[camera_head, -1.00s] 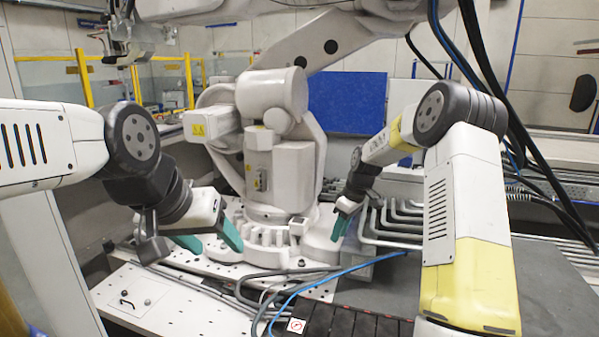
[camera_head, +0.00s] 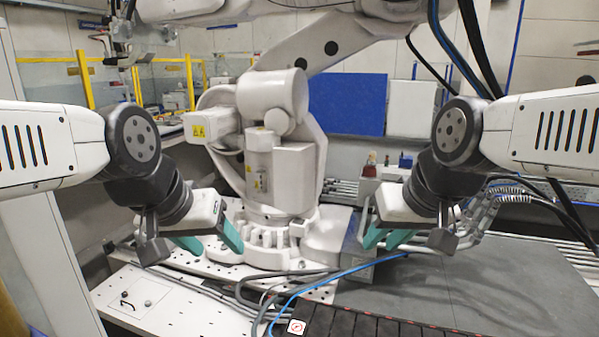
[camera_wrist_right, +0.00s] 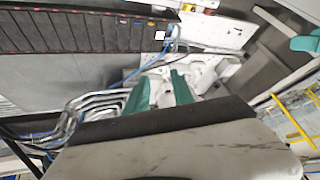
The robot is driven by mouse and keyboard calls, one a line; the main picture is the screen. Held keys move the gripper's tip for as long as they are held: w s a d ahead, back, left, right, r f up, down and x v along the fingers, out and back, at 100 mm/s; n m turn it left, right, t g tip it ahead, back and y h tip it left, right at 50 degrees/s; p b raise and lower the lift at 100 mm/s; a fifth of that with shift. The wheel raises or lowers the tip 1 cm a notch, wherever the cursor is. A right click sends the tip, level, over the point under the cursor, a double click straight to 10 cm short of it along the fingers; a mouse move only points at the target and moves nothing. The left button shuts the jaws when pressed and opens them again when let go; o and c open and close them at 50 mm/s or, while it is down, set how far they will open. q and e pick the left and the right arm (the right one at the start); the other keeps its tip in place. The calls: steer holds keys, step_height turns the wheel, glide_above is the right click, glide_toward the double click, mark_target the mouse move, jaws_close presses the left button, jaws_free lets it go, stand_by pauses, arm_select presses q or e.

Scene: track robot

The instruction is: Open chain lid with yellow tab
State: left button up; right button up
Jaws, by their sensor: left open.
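The dark segmented chain (camera_head: 352,324) runs along the bottom edge of the head view, partly cut off. It also shows at the upper left of the right wrist view (camera_wrist_right: 75,32). My right gripper (camera_head: 386,238) is open and empty behind the chain, above the bent grey pipes. In the right wrist view my right gripper's teal fingers (camera_wrist_right: 161,76) stand apart with nothing between them.
A large white robot arm (camera_head: 285,165) stands on its base at the centre back. Blue and grey cables (camera_head: 285,290) cross the white plate (camera_head: 170,300) beside the chain. A flat grey surface (camera_head: 490,285) lies clear at the right.

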steer(key=w+a+f+m+g, duration=0.1)
steer(key=w+f+m, duration=0.2)
steer(key=w, duration=0.5)
steer(key=w+a+f+m, duration=0.1)
steer(key=w+f+m, duration=0.2)
steer(key=w, duration=0.5)
steer(key=w+a+f+m+g+y, duration=0.15)
steer(key=w+f+m, duration=0.45)
steer(key=w+f, duration=0.9)
steer(key=a+f+m, duration=0.1)
steer(key=f+m, duration=0.2)
steer(key=f, duration=1.2)
steer(key=s+a+f+m+g, duration=0.1)
steer(key=f+m, duration=0.3)
steer(key=f, duration=1.1)
steer(key=a+f+m+g, duration=0.1)
steer(key=a+f+m, duration=0.2)
steer(key=f, duration=1.2)
steer(key=shift+s+f+m+y, duration=0.15)
steer(key=shift+f+m+y, duration=0.15)
steer(key=shift+f+y, duration=0.1)
steer(key=shift+a+f, duration=0.2)
steer(key=shift+f, duration=0.5)
